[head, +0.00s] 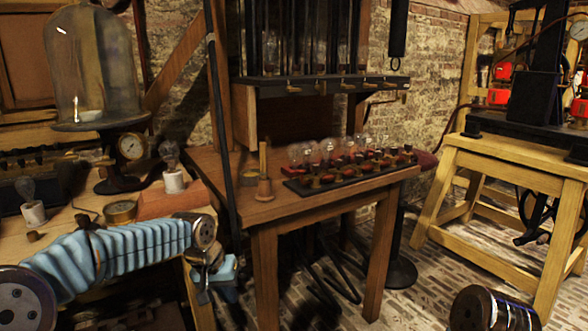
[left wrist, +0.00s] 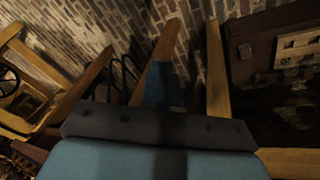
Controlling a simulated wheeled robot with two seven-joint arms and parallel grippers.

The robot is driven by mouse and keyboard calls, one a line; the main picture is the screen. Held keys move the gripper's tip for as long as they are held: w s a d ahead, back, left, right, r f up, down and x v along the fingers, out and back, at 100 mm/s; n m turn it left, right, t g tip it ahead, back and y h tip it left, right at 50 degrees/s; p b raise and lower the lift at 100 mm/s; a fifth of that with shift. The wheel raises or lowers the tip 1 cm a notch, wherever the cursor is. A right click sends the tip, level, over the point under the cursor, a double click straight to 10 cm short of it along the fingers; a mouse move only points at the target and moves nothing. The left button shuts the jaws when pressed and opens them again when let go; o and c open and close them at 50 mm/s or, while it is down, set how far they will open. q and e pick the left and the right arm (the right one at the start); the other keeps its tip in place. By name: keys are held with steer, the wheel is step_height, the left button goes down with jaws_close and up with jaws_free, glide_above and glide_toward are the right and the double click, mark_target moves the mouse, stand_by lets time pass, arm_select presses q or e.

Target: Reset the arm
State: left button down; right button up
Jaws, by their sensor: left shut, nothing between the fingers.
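My left arm reaches in from the left in the head view, over the front of the left workbench (head: 60,220). My left gripper (head: 213,282) hangs at its end, pointing down, in front of the middle wooden table (head: 330,193). It is shut and empty. In the left wrist view its blue finger (left wrist: 163,86) stands out beyond the dark palm, with table legs and brick floor behind. My right gripper is not in the head view.
A wooden-handled bell (head: 264,188) and a dark tray (head: 300,187) with several bulbs stand on the middle table. A glass bell jar (head: 90,65) stands at the left. A wooden stand (head: 510,160) is at the right; brick floor (head: 430,270) lies open between.

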arm_select(q)
steer(key=s+d+f+h, duration=0.1)
steer(key=s+d+f, duration=0.15)
steer(key=f, duration=0.55)
steer(key=s+d+f+g, duration=0.1)
steer(key=s+f, duration=0.3)
steer(key=f, duration=0.4)
steer(key=s+d+f+h, duration=0.15)
steer(key=s+f, duration=0.25)
steer(key=f, duration=0.4)
steer(key=s+f+n, duration=0.1)
steer(key=s+f, duration=0.4)
steer(key=s, duration=0.3)
steer(key=s+f+n, duration=0.1)
steer(key=s+f, duration=0.4)
steer(key=s, duration=0.3)
steer(key=shift+a+f+n+g+y, duration=0.2)
steer(key=shift+f+n+g+y, duration=0.1)
steer(key=shift+g+y, duration=0.1)
steer(key=shift+w, duration=0.1)
